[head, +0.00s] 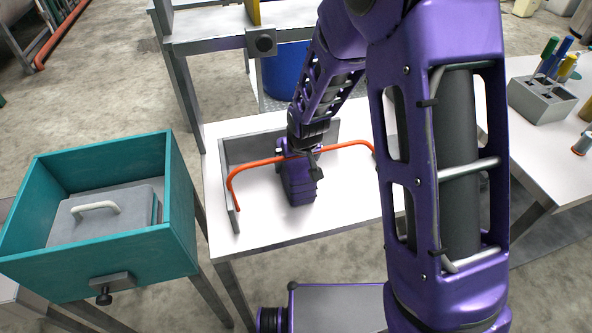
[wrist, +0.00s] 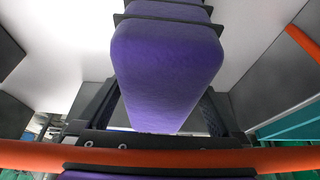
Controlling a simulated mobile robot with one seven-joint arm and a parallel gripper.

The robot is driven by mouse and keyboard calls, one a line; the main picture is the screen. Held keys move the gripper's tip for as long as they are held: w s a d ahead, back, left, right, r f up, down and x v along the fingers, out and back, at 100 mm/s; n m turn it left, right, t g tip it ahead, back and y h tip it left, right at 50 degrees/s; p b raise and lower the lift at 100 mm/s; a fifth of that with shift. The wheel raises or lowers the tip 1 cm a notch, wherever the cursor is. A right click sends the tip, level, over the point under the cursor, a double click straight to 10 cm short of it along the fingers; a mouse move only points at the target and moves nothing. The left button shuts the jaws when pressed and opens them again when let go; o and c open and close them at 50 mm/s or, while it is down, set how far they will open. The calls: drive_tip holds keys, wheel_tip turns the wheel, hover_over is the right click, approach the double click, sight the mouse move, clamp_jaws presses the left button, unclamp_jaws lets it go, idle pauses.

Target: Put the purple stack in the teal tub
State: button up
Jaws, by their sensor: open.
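The purple stack (head: 298,187) stands on the white table in a low grey corner of walls. It has dark bands, and it fills the middle of the wrist view (wrist: 165,65). My gripper (head: 305,160) is open at the stack, and in the wrist view its dark fingers (wrist: 160,108) show on either side of it. I cannot tell whether they touch it. The teal tub (head: 182,205) stands on legs to the left, open at the top. A grey lidded box (head: 95,220) with a pale handle sits inside it.
An orange bar (head: 250,164) arches across the corner by my gripper; it crosses the wrist view (wrist: 160,157) close to the camera. Grey walls (head: 229,180) edge the stack's place. A shelf frame (head: 210,45) and blue drum (head: 288,70) stand behind. A gap separates tub and table.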

drive_tip(key=c, duration=1.4)
drive_tip(key=shift+c, duration=0.2)
